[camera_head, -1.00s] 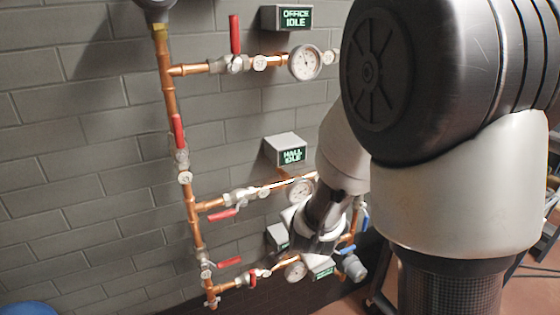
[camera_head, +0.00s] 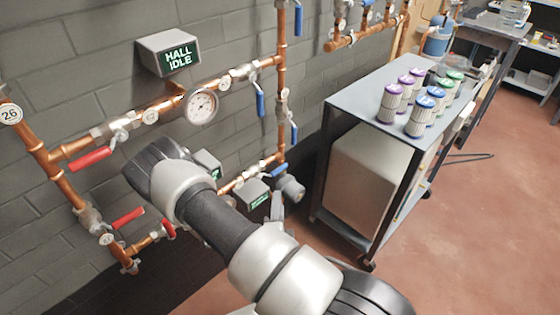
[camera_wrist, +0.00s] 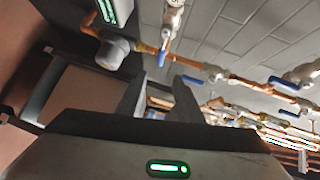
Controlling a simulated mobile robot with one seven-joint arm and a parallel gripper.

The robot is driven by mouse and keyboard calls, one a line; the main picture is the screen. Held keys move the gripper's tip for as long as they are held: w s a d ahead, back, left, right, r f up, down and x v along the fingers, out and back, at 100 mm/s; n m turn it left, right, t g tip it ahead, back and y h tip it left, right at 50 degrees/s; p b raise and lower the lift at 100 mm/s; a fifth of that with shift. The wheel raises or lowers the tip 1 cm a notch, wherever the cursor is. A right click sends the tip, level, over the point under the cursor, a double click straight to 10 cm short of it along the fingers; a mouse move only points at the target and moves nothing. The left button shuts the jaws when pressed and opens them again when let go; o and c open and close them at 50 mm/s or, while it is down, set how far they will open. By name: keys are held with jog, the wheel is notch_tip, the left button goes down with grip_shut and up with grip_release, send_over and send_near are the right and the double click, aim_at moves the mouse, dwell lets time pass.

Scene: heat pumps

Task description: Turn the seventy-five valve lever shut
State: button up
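I cannot tell which lever is seventy-five; one round tag (camera_head: 10,114) reads 26, and the others are too small to read. Red levers show on the left pipes: one under the hall branch (camera_head: 90,159), one lower (camera_head: 128,218) and a short one (camera_head: 168,229). Blue levers hang right of the gauge (camera_head: 260,104), on the right riser (camera_head: 294,131) and low by the pump (camera_head: 279,170). In the wrist view, my gripper (camera_wrist: 160,98) has two dark fingers apart with nothing between them. Blue levers (camera_wrist: 194,80) lie beyond it. In the head view, my arm hides part of the lower pipes.
A box reading HALL IDLE (camera_head: 168,54) juts from the wall above a gauge (camera_head: 201,107). A grey pump (camera_head: 291,188) sits low at the pipe end. A cart (camera_head: 350,105) with several filter cartridges stands to the right. Red floor (camera_head: 490,215) is open beyond it.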

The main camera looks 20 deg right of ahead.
aim_at(280, 167)
jog(key=b+x, duration=0.3)
jog(key=x, duration=1.5)
jog(key=shift+a+r, duration=0.1)
jog(key=shift+c, duration=0.2)
grip_shut()
